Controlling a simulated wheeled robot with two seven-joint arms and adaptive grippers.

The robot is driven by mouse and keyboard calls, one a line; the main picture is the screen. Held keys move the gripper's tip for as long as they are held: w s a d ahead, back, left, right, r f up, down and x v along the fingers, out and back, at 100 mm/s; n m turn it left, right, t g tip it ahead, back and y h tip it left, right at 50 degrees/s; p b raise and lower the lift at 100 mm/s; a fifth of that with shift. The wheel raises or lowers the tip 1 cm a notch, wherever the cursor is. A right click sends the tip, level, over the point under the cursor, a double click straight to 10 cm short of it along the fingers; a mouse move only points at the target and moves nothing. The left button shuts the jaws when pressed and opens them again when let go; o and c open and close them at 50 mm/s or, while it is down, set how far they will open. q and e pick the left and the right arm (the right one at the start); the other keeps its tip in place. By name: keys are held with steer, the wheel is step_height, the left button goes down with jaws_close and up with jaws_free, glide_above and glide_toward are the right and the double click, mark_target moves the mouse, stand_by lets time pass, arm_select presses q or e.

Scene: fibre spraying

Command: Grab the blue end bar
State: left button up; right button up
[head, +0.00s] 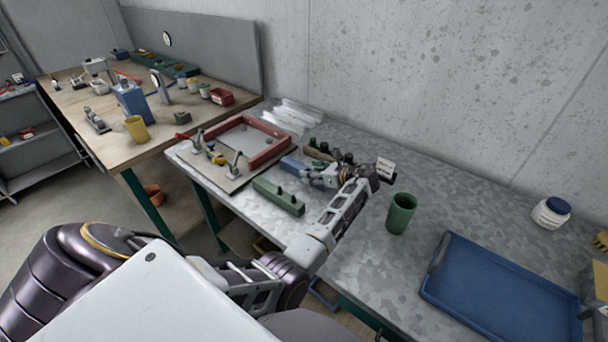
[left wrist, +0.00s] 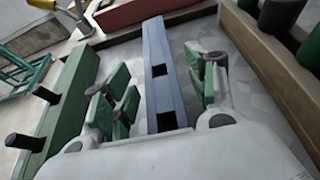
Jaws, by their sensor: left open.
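The blue end bar (head: 292,165) lies on the grey table beside the red frame, its near end partly hidden by my left gripper (head: 318,177) in the head view. In the left wrist view the blue bar (left wrist: 158,62) runs lengthwise between the green-padded fingers of my left gripper (left wrist: 165,92). These fingers are open, one on each side of the bar, with gaps visible. Dark square recesses show in the bar's top. My right gripper is not in view.
The red frame (head: 270,153) is beyond. A green cup (head: 401,214) and blue tray (head: 500,290) stand right.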

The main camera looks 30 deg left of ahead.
arm_select(q)
jaws_close()
stand_by(0.5)
steer(key=shift+r, duration=0.2)
